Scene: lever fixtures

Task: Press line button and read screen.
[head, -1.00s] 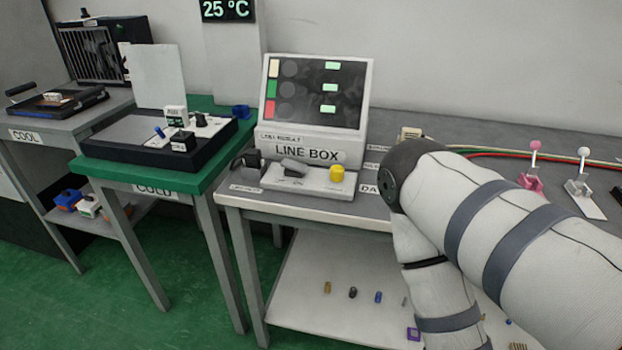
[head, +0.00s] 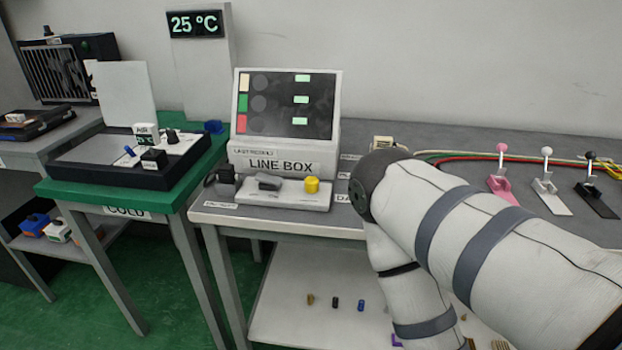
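The line box (head: 283,163) stands on the grey table, with a label reading LINE BOX. Its dark screen (head: 288,106) shows a column of cream, green and red blocks on the left, grey round spots beside them, and green lit patches at right. In front is a white base with a yellow button (head: 312,185) and a grey lever-like part (head: 270,182). My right arm crosses the right half of the view, apart from the button in the picture; its gripper is out of view. My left gripper is not in view.
A green table (head: 57,190) at left carries a dark box (head: 120,165) with small switches. A display (head: 196,24) reads 25 °C. Pink, white and black levers (head: 501,180) stand at right with coloured cables. Small parts lie on the lower shelf (head: 285,300).

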